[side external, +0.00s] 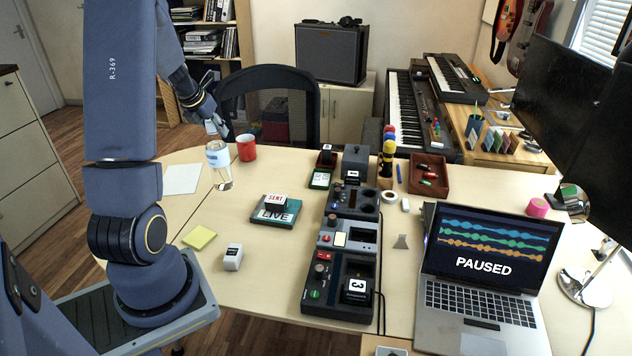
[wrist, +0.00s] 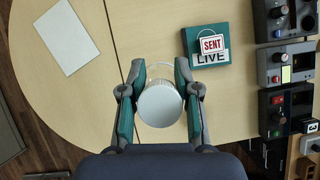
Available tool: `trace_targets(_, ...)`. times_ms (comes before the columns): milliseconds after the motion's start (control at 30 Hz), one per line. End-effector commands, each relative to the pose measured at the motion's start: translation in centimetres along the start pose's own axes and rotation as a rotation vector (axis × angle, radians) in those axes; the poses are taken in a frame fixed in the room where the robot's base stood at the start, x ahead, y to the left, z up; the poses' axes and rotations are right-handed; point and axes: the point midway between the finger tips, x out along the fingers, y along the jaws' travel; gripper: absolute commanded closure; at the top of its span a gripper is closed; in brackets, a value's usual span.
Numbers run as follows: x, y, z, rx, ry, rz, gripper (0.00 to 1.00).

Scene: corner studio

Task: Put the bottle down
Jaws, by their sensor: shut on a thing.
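The bottle (side external: 219,168) is clear with a white and blue label and stands upright in the side view, at the left part of the table. My gripper (side external: 216,127) is above it and shut on its top. In the wrist view my gripper (wrist: 160,95) has its two fingers on either side of the bottle's round pale cap (wrist: 160,105). I cannot tell for certain whether the bottle's base touches the table (side external: 270,165).
A red mug (side external: 246,147) stands close behind the bottle. A white sheet (side external: 182,179) lies to its left, a yellow note pad (side external: 199,237) in front. A teal block marked LIVE (side external: 275,211), with a SENT tag, sits to the right, before several dark consoles (side external: 340,275) and a laptop (side external: 480,290).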

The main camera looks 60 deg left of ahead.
Motion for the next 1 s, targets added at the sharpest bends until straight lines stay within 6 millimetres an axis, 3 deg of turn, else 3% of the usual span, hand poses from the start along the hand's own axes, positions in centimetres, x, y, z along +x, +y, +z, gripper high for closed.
trace_targets(367, 0.7, -4.7, -2.9, 0.338, -0.001, -0.198, 1.00)
trace_targets(667, 0.5, -12.4, -6.7, 0.751, -0.002, -0.436, 1.00)
trace_targets(1000, -1.5, -20.9, -11.6, 1.175, -0.005, -0.677, 1.00)
